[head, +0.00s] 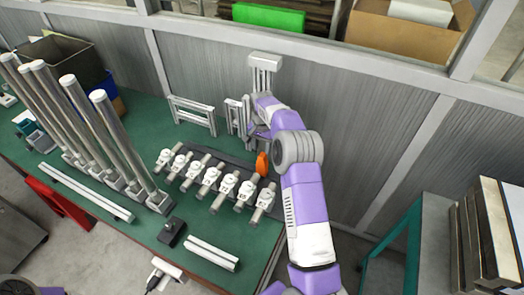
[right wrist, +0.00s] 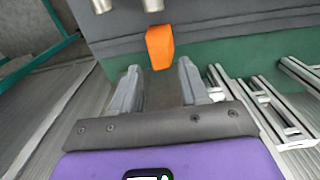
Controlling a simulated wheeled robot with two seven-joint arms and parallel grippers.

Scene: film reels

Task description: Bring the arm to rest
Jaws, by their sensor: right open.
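My right arm, purple and white, reaches over the right end of the green workbench (head: 140,228). My right gripper (right wrist: 160,82) is open, its two grey fingers apart with nothing between them. In the head view the gripper is mostly hidden behind my own arm. An orange piece (right wrist: 160,46) lies just beyond the fingertips in the right wrist view, apart from them. In the head view the orange piece (head: 262,163) stands at the right end of a dark tray (head: 238,163). My left gripper is not in view.
Several metal fittings (head: 210,177) lie in a row along the tray. Tall metal posts (head: 110,140) stand at the left. Metal frames (head: 193,115) are near the grey wall (head: 200,60). Stacked panels (head: 490,230) stand at the right; floor separates them from the bench.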

